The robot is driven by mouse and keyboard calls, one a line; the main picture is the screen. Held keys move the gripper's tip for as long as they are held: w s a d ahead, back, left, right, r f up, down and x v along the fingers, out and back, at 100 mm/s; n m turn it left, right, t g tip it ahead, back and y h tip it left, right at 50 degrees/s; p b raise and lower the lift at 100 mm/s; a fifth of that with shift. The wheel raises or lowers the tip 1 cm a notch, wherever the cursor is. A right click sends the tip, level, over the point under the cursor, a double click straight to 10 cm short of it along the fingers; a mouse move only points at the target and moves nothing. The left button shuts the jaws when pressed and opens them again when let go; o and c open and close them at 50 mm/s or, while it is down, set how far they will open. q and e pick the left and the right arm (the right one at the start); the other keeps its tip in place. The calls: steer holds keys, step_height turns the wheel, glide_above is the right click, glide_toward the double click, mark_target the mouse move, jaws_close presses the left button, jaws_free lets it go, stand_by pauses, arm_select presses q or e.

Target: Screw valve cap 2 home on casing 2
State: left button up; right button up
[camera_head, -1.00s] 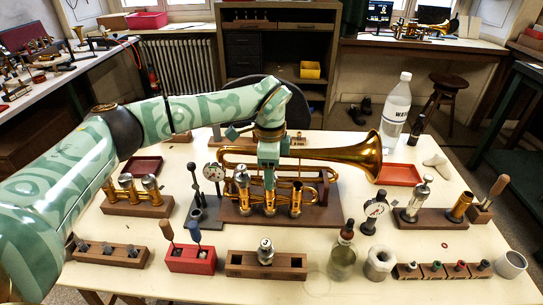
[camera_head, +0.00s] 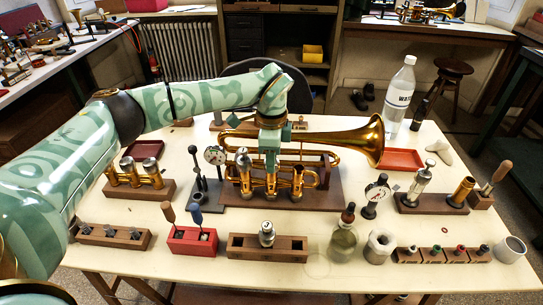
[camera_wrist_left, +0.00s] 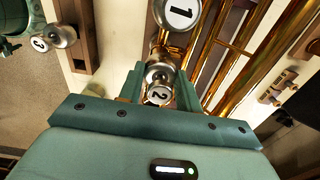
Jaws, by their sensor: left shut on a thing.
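The brass horn (camera_head: 335,142) lies on its dark wooden stand (camera_head: 315,200) in the middle of the table. My left gripper (camera_head: 270,165) points down over the middle casing, casing 2 (camera_head: 271,188). In the left wrist view, valve cap 2 (camera_wrist_left: 158,95) is silver with a "2" on top, and my left gripper (camera_wrist_left: 160,85) is shut on it. The fingers hide most of its sides, so I cannot tell how deep its thread sits. Valve cap 1 (camera_wrist_left: 181,14) is on the neighbouring casing. Casing 3 (camera_head: 297,172) has no cap on it. My right gripper is out of view.
Valve 3 (camera_head: 267,228) stands in a wooden block (camera_head: 240,245) in front. A dial gauge (camera_head: 215,155) is close left of the horn. A red tool block (camera_head: 192,241), a bottle (camera_head: 344,240) and a water bottle (camera_head: 400,90) stand around.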

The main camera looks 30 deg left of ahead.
arm_select(q)
steer(key=shift+r+m, duration=0.2)
steer(key=shift+m, duration=0.2)
steer(key=o, duration=1.1)
steer(key=shift+f, duration=0.2)
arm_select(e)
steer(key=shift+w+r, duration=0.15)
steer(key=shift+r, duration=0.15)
arm_select(q)
steer(key=shift+o, duration=0.2)
step_height(320, 180, up, 16)
steer(key=p, duration=0.5)
steer(key=shift+r, duration=0.15)
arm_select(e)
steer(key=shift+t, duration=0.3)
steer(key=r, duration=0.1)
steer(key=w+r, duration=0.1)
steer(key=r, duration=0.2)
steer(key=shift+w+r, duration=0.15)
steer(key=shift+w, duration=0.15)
